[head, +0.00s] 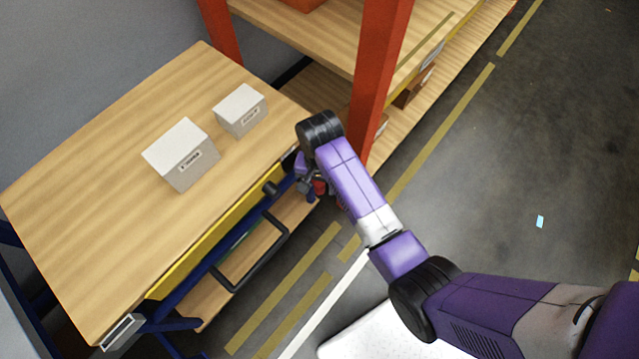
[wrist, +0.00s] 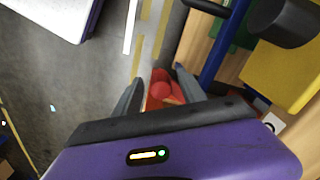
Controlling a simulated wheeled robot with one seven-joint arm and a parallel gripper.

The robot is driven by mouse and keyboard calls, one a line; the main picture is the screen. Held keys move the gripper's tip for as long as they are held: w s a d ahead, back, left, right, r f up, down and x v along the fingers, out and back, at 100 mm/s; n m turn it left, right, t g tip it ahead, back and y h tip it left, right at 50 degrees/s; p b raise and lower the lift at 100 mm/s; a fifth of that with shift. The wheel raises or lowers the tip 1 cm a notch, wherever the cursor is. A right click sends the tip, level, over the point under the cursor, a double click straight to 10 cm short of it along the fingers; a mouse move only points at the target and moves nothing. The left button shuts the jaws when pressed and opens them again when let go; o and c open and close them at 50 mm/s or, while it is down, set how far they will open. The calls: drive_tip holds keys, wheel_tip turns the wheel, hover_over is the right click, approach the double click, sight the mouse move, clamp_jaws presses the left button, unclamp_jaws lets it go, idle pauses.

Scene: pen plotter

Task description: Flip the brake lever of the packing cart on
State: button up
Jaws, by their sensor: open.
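The packing cart (head: 85,215) has a wooden top, a yellow front edge and a blue frame, and stands at the left in the head view. A small red part (head: 320,187), which looks like the brake lever, is by the cart's right end, partly hidden by my arm. In the wrist view the red part (wrist: 161,90) has a rounded end and shows between my fingers. My gripper (wrist: 157,75) is open, with one finger on each side of it. I cannot tell whether they touch. In the head view my gripper is mostly hidden behind my wrist.
Two white boxes (head: 182,155) (head: 240,110) sit on the cart top. A black handle (head: 252,262) and a dark knob (head: 270,188) project from the cart's front. An orange-framed shelf (head: 375,85) stands close behind my wrist. The floor (head: 500,190) at right is mostly clear.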

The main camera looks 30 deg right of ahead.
drive_tip(key=shift+c, duration=0.2)
clamp_jaws()
idle(1.3)
